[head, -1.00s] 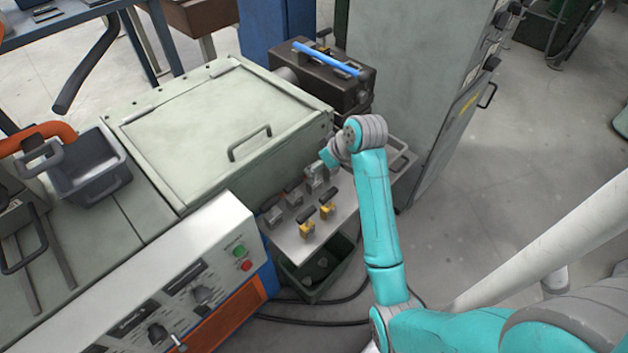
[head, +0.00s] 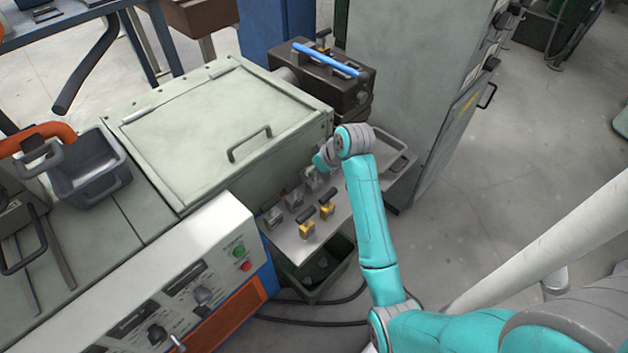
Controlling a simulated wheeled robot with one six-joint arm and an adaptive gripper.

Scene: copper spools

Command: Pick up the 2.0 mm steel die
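Several small dies with dark handles stand on a light metal shelf (head: 283,239) beside the machine. Two have yellow bodies: the front yellow die (head: 306,228) and another yellow die (head: 327,208). Behind them is a row of grey dies: the left grey die (head: 271,215), the middle grey die (head: 294,198) and the right grey die (head: 314,180). No size marks are readable, so I cannot tell which is the 2.0 mm steel die. My teal arm reaches over the shelf's right side. Its wrist is above and close to the right grey die; the fingers are not clearly visible.
A grey tray (head: 398,158) lies at the shelf's back right, behind my wrist. A dark box with a blue handle (head: 345,75) stands behind. A green bin (head: 318,283) is under the shelf. The covered machine (head: 225,120) borders the left; a grey cabinet (head: 415,80) borders the right.

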